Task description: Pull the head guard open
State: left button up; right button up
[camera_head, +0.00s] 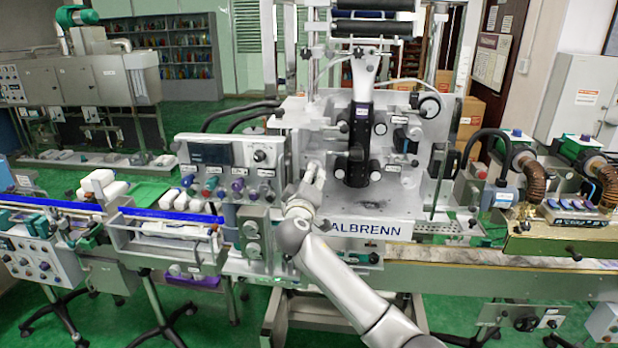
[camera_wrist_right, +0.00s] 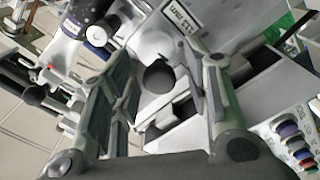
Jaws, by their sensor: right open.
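The sleeve applicator head, with a black central unit (camera_head: 360,135), stands mid-frame in the head view above the "ALBRENN" panel. A clear upright panel (camera_head: 440,160) at its right may be the head guard; I cannot tell for sure, and no handle shows clearly. My right gripper (camera_head: 315,172) is at the left side of the head, beside the control box. In the right wrist view its two fingers (camera_wrist_right: 165,75) are spread apart and empty. A dark round knob or opening (camera_wrist_right: 158,77) shows between them on a pale part; contact cannot be told. My left gripper is out of view.
The control box (camera_head: 232,165) with coloured knobs is left of my right gripper. A conveyor (camera_head: 560,280) runs along the right, with two green-and-brown hose units above it. My arm crosses the front of the machine.

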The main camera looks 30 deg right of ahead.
jog(key=shift+w+d, duration=0.1)
grip_shut()
dwell(0.3)
jog(key=shift+f, duration=0.1)
